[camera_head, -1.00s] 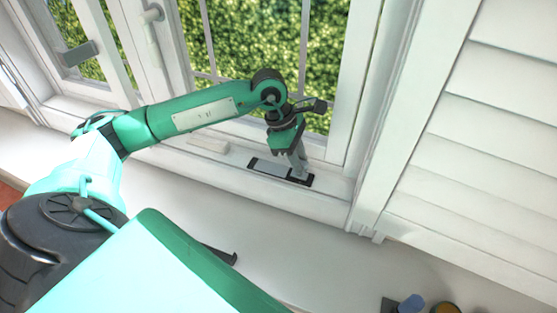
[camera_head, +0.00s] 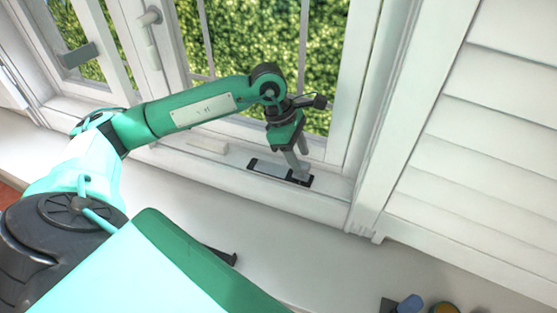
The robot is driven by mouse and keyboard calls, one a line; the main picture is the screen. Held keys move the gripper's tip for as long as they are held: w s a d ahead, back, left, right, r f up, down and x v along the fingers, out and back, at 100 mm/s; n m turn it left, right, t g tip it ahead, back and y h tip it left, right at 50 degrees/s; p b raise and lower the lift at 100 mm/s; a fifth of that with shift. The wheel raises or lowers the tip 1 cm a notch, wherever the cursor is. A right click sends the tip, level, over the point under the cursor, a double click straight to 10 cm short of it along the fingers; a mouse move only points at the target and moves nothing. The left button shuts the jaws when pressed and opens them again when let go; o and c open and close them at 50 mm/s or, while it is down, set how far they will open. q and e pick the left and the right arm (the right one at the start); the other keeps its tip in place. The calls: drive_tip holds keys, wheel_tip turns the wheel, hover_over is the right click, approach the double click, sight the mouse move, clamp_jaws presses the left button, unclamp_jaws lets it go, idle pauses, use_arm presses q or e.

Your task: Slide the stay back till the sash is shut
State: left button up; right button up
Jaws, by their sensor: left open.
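The stay is a low fitting with a black-edged track and a light grey plate (camera_head: 268,167), on the white ledge at the foot of the window. The white barred sash (camera_head: 303,50) stands above it, with hedge behind its panes; I cannot tell how far it stands from its frame. My left gripper (camera_head: 299,172) points down at the right end of the stay. Its grey fingers are apart, one behind the other from this view. Their tips are close to the track; whether they touch it is unclear. My right gripper is not in view.
A white frame post (camera_head: 375,130) and louvred shutter (camera_head: 480,150) stand to the right. A blue-capped item (camera_head: 410,303) and a yellow round item (camera_head: 445,308) sit at the bottom right edge. The white sill (camera_head: 330,245) is mostly clear in the middle.

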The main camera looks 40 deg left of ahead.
use_arm(q)
drive_tip(key=shift+p+v, duration=0.55)
drive_tip(key=shift+v, duration=2.2)
drive_tip(key=shift+s+f, duration=0.1)
drive_tip(key=shift+f, duration=0.05)
